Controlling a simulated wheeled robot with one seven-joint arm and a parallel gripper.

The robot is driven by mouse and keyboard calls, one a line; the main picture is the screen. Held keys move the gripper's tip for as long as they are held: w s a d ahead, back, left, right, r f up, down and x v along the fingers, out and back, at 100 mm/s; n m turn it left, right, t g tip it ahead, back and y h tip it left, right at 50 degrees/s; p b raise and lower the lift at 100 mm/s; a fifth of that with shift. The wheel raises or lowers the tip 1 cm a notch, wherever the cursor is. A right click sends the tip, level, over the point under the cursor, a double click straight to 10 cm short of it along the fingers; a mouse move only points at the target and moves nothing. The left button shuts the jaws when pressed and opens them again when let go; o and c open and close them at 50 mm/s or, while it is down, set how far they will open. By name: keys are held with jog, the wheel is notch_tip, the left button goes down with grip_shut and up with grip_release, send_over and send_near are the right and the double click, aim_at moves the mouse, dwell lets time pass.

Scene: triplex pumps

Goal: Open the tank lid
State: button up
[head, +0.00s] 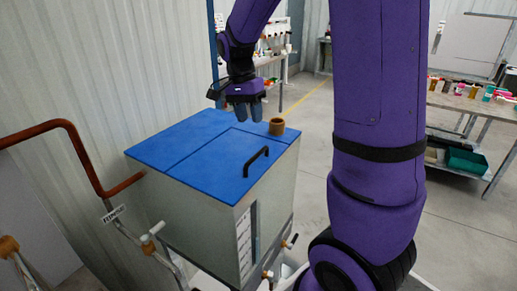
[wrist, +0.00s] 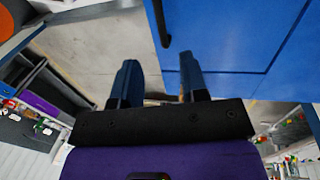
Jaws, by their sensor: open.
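The tank (head: 195,215) is a pale grey box with a blue top. Its hinged-looking lid panel (head: 215,170) lies flat and shut, with a black bar handle (head: 256,161) near the front right edge. My gripper (head: 242,109) is open and empty, in the air above the back part of the top, apart from the handle. In the wrist view my gripper (wrist: 158,75) shows two spread fingers. The blue lid (wrist: 225,35) fills the upper right there, and the black handle (wrist: 160,22) shows just beyond the fingertips, with nothing between them.
A brown cylindrical fitting (head: 277,126) stands at the top's back right corner. A rusty pipe (head: 85,155) runs into the tank's left side. Valves (head: 290,241) project from the tank's lower right.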

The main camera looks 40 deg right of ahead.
aim_at(257, 153)
jog(key=f, duration=0.3)
jog(key=s+f, duration=0.1)
jog(key=f, duration=0.3)
jog(key=s+f, duration=0.1)
jog(key=f, duration=0.2)
jog(key=shift+d+f, duration=0.25)
jog(key=shift+d, duration=0.1)
grip_shut()
